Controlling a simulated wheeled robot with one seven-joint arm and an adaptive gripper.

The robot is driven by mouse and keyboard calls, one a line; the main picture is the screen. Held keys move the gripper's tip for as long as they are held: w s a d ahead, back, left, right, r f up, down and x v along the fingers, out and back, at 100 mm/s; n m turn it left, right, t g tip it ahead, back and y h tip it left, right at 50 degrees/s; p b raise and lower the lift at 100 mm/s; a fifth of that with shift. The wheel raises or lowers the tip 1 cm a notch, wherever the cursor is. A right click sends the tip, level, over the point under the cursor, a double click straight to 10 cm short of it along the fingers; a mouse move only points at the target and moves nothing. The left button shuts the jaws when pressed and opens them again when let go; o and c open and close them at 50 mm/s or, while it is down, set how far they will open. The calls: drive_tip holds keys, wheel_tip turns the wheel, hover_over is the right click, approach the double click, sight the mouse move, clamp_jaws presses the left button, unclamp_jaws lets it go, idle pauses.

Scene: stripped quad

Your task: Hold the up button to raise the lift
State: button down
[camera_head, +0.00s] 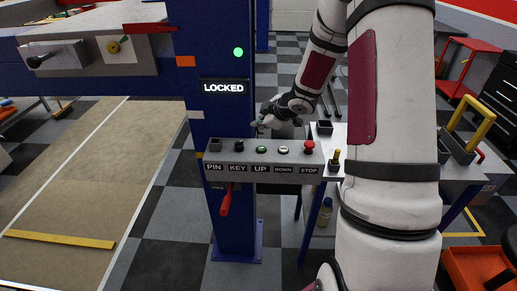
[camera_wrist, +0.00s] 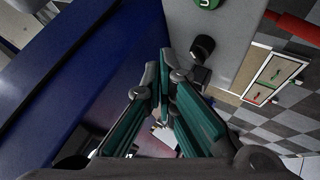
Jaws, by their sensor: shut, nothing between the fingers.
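The control box (camera_head: 230,173) is mounted on the blue lift post (camera_head: 233,112) and has labels PIN, KEY, UP, DOWN and STOP. The green up button (camera_head: 261,149) sits above its UP label; a green button (camera_wrist: 207,3) is cut off at the top edge of the wrist view. My gripper (camera_head: 263,126) is just behind and above the box, near the up button and apart from it as far as I can tell. In the wrist view, its fingers (camera_wrist: 172,68) are shut and empty, beside a black knob (camera_wrist: 203,46).
The display (camera_head: 224,87) reads LOCKED, with a green lamp (camera_head: 238,52) lit above. The white down button (camera_head: 283,150) and red stop button (camera_head: 309,146) are right of the up button. A red handle (camera_head: 225,200) hangs below the box. A side table (camera_head: 333,133) stands right.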

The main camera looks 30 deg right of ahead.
drive_tip(key=b, duration=0.4)
hover_over(260, 149)
drive_tip(key=f, duration=0.4)
drive_tip(key=shift+w, duration=0.2)
drive_tip(key=shift+s+f+b, duration=0.15)
drive_tip(key=shift+f+b, duration=0.5)
drive_tip(key=shift+f, duration=0.75)
drive_tip(key=shift+f, duration=0.1)
drive_tip(key=shift+f, duration=0.3)
